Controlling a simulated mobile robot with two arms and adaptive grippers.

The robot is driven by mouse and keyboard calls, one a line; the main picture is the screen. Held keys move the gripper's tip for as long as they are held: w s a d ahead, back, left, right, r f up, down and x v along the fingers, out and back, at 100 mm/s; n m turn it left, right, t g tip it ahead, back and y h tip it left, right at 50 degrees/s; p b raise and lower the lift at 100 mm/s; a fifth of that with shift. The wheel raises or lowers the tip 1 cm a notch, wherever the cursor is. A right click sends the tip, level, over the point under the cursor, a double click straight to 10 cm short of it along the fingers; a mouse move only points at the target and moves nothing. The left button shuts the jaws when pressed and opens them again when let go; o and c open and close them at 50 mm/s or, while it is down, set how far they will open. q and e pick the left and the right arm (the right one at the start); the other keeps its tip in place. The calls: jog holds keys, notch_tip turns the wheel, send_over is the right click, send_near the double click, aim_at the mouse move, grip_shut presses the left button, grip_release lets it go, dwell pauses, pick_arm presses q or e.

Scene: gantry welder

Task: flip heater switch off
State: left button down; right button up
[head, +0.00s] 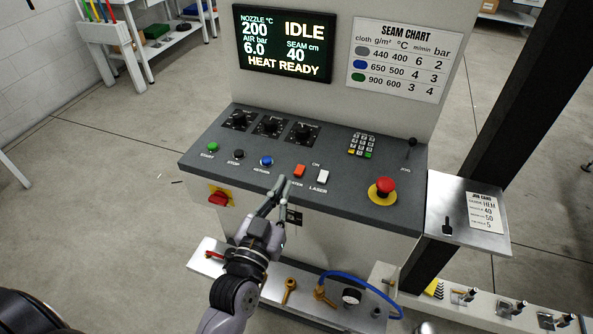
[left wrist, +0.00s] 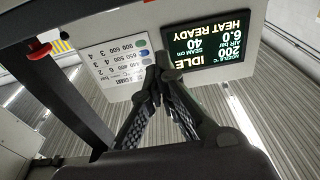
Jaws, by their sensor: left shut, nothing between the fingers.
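An orange-red rocker switch (head: 299,171) stands on the sloped dark control panel (head: 225,165), with a label under it partly hidden by my gripper; it looks like the heater switch. A white rocker switch (head: 322,177) labelled LASER is just to its right. My left gripper (head: 283,181) is shut and empty, its tips close to the panel's front edge, just left of and below the orange-red switch. I cannot tell whether they touch the panel. In the left wrist view the closed fingers (left wrist: 161,66) point towards the screen and chart; no switch shows there.
The screen (head: 283,45) reads IDLE, 200 and HEAT READY. Green, black and blue buttons (head: 266,161) lie left of the switches. A red emergency button (head: 384,187) and joystick (head: 411,145) are to the right. A red knob (head: 218,198) sits on the front face.

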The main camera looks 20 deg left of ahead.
pick_arm(q)
jog(key=r+p, duration=0.2)
send_over(297, 182)
jog(key=w, duration=0.1)
jog(key=shift+f, duration=0.25)
jog(key=f, duration=0.3)
jog(key=shift+s, duration=0.3)
jog(key=shift+s+f, duration=0.25)
jog(key=shift+f, duration=0.4)
